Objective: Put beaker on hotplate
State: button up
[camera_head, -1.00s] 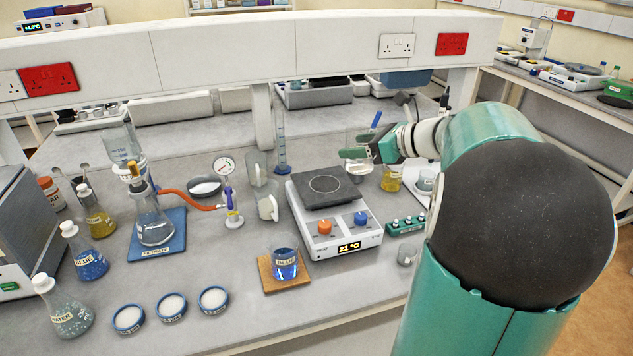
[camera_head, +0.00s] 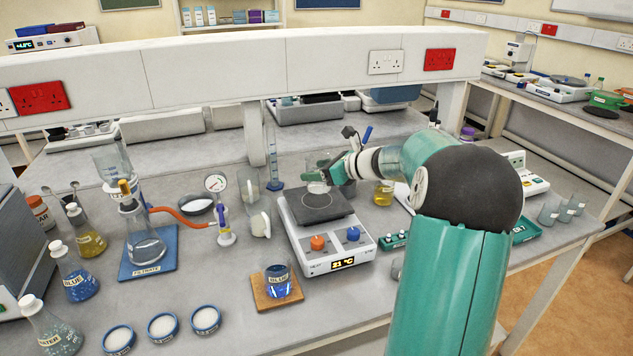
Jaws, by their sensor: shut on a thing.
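The hotplate (camera_head: 325,260) is a white unit with a dark square top plate (camera_head: 318,208), an orange and a blue knob and a display reading 21 °C. My gripper (camera_head: 324,174) is shut on a small clear glass beaker (camera_head: 316,187), which looks upright, with whitish contents low in it. The beaker appears over the back part of the top plate. I cannot tell whether its base touches the plate. The fingers hide part of the glass.
A beaker of blue liquid (camera_head: 278,281) stands on a wooden tile in front of the hotplate. Clear glassware (camera_head: 260,222) stands close left of it. A yellow-filled beaker (camera_head: 383,193) is behind right, and a green block (camera_head: 394,240) sits to the right.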

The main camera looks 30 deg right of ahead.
jog(key=shift+w+f, duration=0.25)
jog(key=shift+f, duration=0.05)
jog(key=shift+w+f, duration=0.2)
jog(key=shift+f, duration=1.5)
jog(key=o, duration=1.1)
jog(key=shift+f, duration=0.15)
